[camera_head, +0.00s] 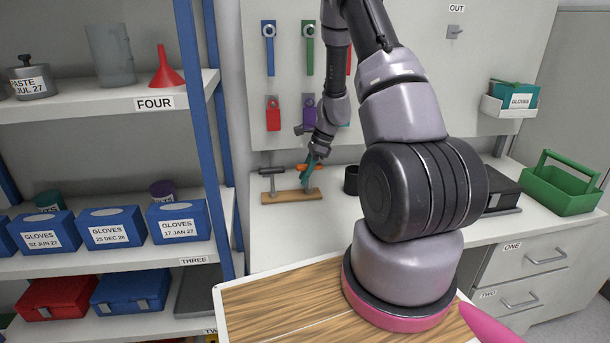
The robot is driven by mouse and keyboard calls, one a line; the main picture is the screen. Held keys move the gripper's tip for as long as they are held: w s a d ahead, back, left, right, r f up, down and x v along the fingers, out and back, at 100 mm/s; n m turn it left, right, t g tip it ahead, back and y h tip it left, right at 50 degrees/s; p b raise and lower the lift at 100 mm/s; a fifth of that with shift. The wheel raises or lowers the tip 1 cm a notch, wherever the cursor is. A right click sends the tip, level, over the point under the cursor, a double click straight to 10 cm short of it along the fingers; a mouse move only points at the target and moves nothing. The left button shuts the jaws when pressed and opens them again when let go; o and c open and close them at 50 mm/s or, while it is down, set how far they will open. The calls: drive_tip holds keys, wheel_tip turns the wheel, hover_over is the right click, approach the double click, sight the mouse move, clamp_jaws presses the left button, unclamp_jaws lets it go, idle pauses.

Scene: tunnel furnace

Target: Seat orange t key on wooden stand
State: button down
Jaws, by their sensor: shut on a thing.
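The wooden stand (291,196) is a low light-brown block on the white worktop, below the tool panel. A dark T key (272,178) stands upright at its left end. My gripper (311,171) reaches down from above over the right part of the stand. It is shut on the orange T key (301,168), whose handle shows beside the fingers at about the height of the dark key's handle. The fingers hide most of the orange key's shaft. I cannot tell whether its lower end is in the stand or just above it.
A black cup (351,180) stands right of the stand, near my arm. Tools hang on the panel (400,100) behind. A green carrier (562,185) sits at the right of the worktop. A blue-posted shelf (110,104) stands at left. Bare worktop lies in front of the stand.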

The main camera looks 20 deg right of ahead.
drive_tip(key=c, duration=0.5)
unclamp_jaws()
drive_tip(key=shift+c, duration=0.2)
